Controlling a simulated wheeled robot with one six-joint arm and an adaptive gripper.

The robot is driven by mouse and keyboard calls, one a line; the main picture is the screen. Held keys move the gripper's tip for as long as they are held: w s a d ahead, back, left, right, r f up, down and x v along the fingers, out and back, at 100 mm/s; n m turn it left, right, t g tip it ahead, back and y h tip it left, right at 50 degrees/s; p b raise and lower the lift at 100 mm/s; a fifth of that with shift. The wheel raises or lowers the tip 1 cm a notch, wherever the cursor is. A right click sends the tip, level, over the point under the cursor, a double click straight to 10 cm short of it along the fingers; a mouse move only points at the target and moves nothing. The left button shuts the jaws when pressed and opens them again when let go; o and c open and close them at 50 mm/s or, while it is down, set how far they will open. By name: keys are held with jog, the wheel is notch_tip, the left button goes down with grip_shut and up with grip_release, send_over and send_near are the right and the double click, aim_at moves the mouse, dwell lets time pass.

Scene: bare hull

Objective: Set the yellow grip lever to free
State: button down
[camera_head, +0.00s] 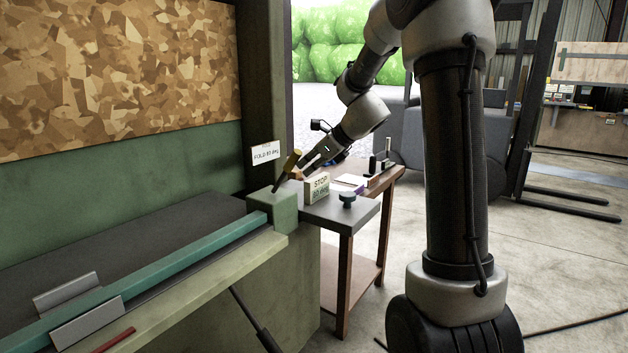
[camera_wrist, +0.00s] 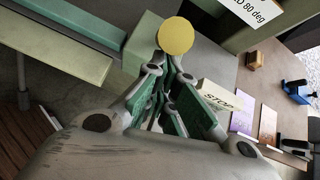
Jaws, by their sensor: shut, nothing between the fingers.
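The yellow grip lever (camera_head: 291,162) stands on the green block (camera_head: 274,206) at the end of the teal bar. It has a dark shaft and leans with its top to the right. In the wrist view its round yellow end (camera_wrist: 175,36) shows just past my fingertips. My gripper (camera_head: 306,164) is beside the grip, on its right in the head view. In the wrist view my gripper (camera_wrist: 170,72) is shut with nothing between its fingers. The lever's shaft is mostly hidden in the wrist view. I cannot tell whether the fingers touch the grip.
A white sign (camera_head: 265,153) ending in "80 deg" is behind the lever. A brown table (camera_head: 383,184) with small items stands beyond. Open floor lies right.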

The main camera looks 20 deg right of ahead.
jog(key=w+a+r+g+h, duration=0.1)
jog(key=w+a+r+g, duration=0.1)
jog(key=w, duration=0.1)
jog(key=w+a+r+g+h, duration=0.1)
jog(key=r+g, duration=0.1)
jog(key=shift+w+r+h, duration=0.1)
jog(key=shift+w+h, duration=0.2)
jog(key=shift+w, duration=0.1)
jog(key=shift+w+a+r, duration=0.2)
jog(key=shift+w+a, duration=0.05)
jog(key=shift+w, duration=0.2)
jog(key=shift+w+a+r, duration=0.2)
jog(key=shift+w, duration=0.2)
